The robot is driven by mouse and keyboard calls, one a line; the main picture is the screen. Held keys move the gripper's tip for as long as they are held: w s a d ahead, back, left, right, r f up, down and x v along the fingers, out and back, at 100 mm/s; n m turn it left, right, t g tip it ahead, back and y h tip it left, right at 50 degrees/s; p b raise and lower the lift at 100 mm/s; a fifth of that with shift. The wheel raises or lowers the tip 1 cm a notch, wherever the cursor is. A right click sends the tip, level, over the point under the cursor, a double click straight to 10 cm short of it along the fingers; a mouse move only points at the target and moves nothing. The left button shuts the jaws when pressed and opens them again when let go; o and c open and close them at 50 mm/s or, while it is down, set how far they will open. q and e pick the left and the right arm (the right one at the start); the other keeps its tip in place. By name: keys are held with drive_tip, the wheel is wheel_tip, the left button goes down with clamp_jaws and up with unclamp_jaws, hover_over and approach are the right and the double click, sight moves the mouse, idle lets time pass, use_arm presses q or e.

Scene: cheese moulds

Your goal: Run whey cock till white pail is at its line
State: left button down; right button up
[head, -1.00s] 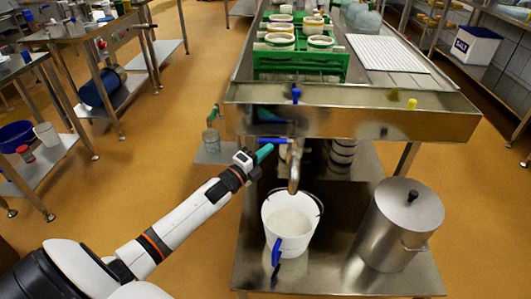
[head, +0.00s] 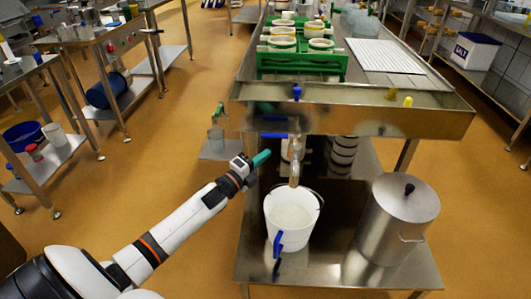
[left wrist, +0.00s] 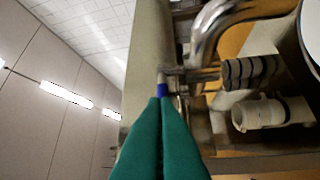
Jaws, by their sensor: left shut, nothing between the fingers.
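The white pail (head: 271,212) stands upright on the lower steel shelf under the whey cock (head: 294,168), with pale contents inside. I cannot make out its line or whether a stream falls from the spout. The cock's blue lever (head: 274,135) lies sideways, pointing left, under the vat's front edge. My left gripper (head: 268,154) is shut and empty, just below and left of the lever. In the left wrist view its teal fingers (left wrist: 161,101) are together, with a blue piece (left wrist: 162,90) just beyond the tips and a curved metal pipe (left wrist: 213,28) above right. My right gripper is out of view.
A lidded steel can (head: 398,225) stands right of the pail. The steel vat (head: 440,118) overhangs the shelf and carries green crates (head: 300,68) of moulds. A blue handle (head: 277,244) shows at the pail's front. Open floor lies to the left.

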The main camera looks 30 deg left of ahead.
use_arm(q)
drive_tip(key=a+v, duration=0.1)
drive_tip(key=v, duration=0.7)
drive_tip(key=shift+a+f, duration=0.15)
drive_tip(key=shift+f, duration=0.1)
drive_tip(key=shift+w, duration=0.1)
